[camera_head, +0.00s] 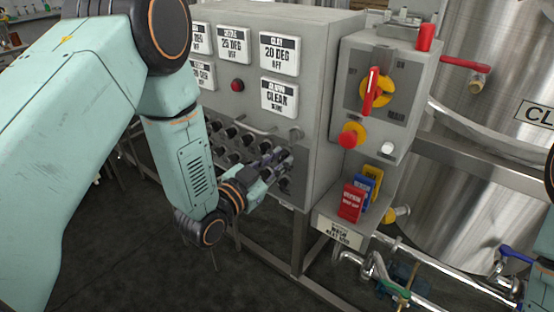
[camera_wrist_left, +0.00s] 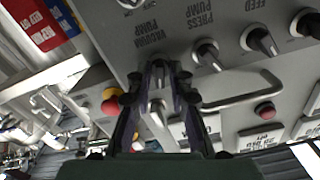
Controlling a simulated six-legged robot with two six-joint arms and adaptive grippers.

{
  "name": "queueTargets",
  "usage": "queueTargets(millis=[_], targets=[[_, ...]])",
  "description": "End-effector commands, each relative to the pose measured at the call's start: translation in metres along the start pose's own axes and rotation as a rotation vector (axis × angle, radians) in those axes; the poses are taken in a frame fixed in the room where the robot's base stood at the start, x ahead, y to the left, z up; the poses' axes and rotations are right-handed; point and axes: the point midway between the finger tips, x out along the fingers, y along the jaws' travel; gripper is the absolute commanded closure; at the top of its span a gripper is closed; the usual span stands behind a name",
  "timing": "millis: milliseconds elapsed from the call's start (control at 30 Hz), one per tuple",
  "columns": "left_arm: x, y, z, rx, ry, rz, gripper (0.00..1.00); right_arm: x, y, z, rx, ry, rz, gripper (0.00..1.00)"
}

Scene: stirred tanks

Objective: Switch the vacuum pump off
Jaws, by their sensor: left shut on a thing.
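The grey control panel (camera_head: 311,130) carries rows of black selector knobs. In the left wrist view the lettering "VACUUM PUMP" (camera_wrist_left: 150,36) sits just above my left fingertips. My left gripper (camera_head: 277,160) reaches the lower right part of the panel face. In the left wrist view my left gripper (camera_wrist_left: 158,76) is shut on the vacuum pump knob (camera_wrist_left: 158,72), one dark finger on each side. The fingers hide most of that knob, so I cannot tell its exact setting. The press pump knob (camera_wrist_left: 207,54) is just to the right. My right gripper is not in view.
A grey bar handle (camera_wrist_left: 243,92) stands out from the panel near the knobs. To the right is a box with a red and yellow main switch (camera_head: 374,90). Red and blue tags (camera_head: 352,203) hang below it. A steel tank (camera_head: 490,120) stands behind.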

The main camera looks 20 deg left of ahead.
Motion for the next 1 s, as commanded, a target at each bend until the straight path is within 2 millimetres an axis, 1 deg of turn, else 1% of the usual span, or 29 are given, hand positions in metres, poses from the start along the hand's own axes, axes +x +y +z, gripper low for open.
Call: queueTargets(millis=[33, 600, 800, 1000], targets=[[0.001, -0.001, -0.003, -0.038, 0.008, -0.001, 1.0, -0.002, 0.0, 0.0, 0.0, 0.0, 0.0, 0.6], [0.002, -0.003, -0.004, -0.56, 0.012, -0.001, 1.0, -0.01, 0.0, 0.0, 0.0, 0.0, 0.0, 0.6], [0.002, -0.004, -0.004, -0.7, 0.013, 0.0, 1.0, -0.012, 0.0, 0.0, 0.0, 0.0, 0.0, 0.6], [0.002, -0.004, -0.004, -0.793, 0.015, 0.0, 1.0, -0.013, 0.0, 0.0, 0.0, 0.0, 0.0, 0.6]])
